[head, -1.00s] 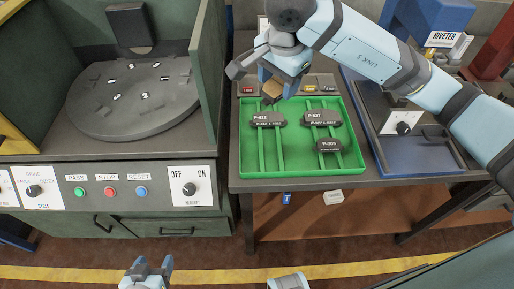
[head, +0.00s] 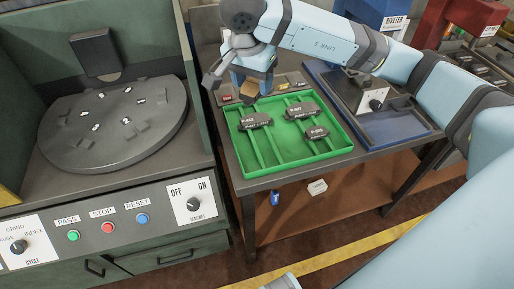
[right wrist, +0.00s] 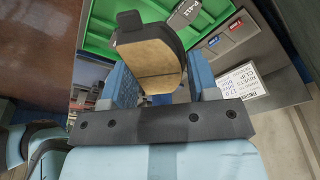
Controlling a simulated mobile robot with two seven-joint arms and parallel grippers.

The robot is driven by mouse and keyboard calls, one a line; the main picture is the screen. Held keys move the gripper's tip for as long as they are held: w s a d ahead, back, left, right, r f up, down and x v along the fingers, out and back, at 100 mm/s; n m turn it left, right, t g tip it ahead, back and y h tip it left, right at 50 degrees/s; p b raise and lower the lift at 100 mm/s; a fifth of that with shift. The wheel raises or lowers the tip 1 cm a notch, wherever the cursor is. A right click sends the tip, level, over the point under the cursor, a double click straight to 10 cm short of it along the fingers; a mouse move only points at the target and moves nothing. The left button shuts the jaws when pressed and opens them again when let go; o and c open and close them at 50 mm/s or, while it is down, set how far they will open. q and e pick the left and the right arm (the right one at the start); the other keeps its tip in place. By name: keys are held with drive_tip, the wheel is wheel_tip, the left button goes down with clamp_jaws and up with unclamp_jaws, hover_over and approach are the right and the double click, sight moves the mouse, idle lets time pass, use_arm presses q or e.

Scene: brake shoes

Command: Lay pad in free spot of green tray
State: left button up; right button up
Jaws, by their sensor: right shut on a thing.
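My right gripper (head: 248,82) is shut on a brake pad (head: 251,88), held above the back left corner of the green tray (head: 246,172). In the right wrist view the pad (right wrist: 148,65) shows its tan lining and dark backing between the fingers. The tray holds three dark pads: P-412 (head: 255,121) at left, P-627 (head: 301,110) at back right, and a smaller one (head: 316,133) at front right. Green rails show bare at the front left and front middle.
Coloured labels (head: 290,86) line the strip behind the tray. A blue fixture tray (head: 400,128) stands to the right. At left is a machine with a round table (head: 112,125) and a side wall. A control panel (head: 110,222) faces front.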

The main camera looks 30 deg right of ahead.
drive_tip(key=b, duration=0.1)
hover_over(255, 148)
wheel_tip(255, 148, down, 15)
drive_tip(key=shift+a+f, duration=0.15)
drive_tip(key=shift+f, duration=0.55)
wheel_tip(255, 148, down, 4)
drive_tip(key=shift+r, duration=0.2)
use_arm(q)
drive_tip(key=shift+f, duration=0.3)
drive_tip(key=shift+d, duration=0.1)
